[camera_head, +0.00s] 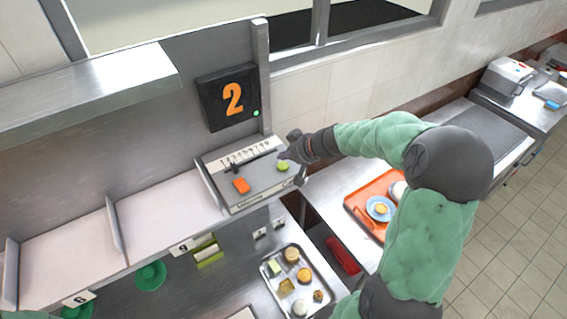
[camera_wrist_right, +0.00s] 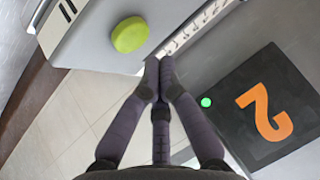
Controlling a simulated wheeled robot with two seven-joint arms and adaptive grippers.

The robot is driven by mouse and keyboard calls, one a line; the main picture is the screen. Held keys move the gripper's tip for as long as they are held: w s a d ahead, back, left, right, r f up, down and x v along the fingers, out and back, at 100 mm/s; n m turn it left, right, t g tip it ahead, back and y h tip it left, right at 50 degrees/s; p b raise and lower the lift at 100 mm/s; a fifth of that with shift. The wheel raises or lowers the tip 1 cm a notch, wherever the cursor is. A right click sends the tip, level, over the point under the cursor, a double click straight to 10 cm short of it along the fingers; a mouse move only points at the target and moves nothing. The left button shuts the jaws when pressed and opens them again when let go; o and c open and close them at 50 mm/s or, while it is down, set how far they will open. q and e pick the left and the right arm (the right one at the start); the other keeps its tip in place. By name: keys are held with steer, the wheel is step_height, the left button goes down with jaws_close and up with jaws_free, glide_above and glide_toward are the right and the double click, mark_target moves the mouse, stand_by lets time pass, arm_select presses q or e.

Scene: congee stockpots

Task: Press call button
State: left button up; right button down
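A grey console (camera_head: 262,178) on the counter bears a round green button (camera_head: 283,166), an orange block-like button (camera_head: 241,186) and a numbered strip (camera_head: 245,152). Which of them is the call button is not marked legibly. My right gripper (camera_head: 284,155) is beside the green button, at the console's right back corner. In the right wrist view the green button (camera_wrist_right: 130,34) lies just past and left of the fingertips (camera_wrist_right: 158,75), with a visible gap. The fingers are together, with nothing between them. My left gripper is not in view.
A black display (camera_head: 228,97) with an orange 2 and a lit green dot stands behind the console. A metal tray (camera_head: 270,272) with food items is in front. An orange tray (camera_head: 362,197) with dishes lies right, partly hidden by my right arm. Green bowls (camera_head: 150,275) sit lower left.

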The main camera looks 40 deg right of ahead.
mark_target(285, 167)
steer(key=shift+r+p, duration=0.95)
steer(key=shift+r, duration=1.2)
steer(key=shift+f, duration=0.1)
